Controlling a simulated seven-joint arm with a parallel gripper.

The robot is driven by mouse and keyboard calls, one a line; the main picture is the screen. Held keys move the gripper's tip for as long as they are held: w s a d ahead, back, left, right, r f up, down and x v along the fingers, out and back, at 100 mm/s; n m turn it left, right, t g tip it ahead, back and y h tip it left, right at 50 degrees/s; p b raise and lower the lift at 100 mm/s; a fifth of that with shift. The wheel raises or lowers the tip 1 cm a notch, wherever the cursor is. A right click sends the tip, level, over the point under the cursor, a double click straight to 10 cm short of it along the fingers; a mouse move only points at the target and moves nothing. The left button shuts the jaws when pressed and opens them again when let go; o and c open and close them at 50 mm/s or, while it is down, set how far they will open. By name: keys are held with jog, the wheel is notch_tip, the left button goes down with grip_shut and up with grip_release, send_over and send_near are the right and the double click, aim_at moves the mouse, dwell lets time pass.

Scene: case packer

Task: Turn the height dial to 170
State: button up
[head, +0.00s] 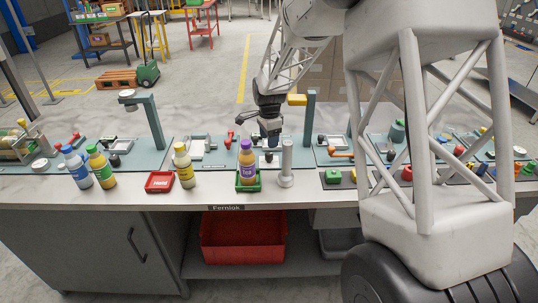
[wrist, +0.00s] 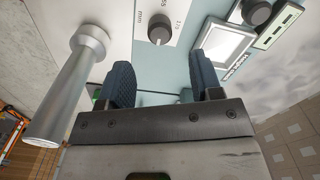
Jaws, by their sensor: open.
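My gripper (head: 270,135) is in the middle of the head view, above the bench behind the purple bottle. In the wrist view my gripper (wrist: 160,72) is open, its two dark ridged fingers apart with nothing between them. A dark round knob (wrist: 160,34) on a white panel lies beyond the gap between the fingertips, apart from them. Print including "mm" is beside it, so it looks like the height dial. Its pointed-to value is too small to read. In the head view I cannot make the dial out clearly around my gripper.
A silver post (head: 286,165) stands close to my gripper; the post (wrist: 68,88) fills the wrist view's left. A purple bottle (head: 247,163) stands in a green holder in front. A second knob (wrist: 257,12) and a screen (wrist: 223,43) are at the wrist view's upper right.

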aim_at(269, 153)
jog(key=shift+f, duration=3.8)
jog(key=c, duration=0.9)
jog(key=shift+n, duration=2.3)
jog(key=o, duration=0.9)
jog(key=shift+r, duration=0.1)
jog(key=shift+r, duration=3.8)
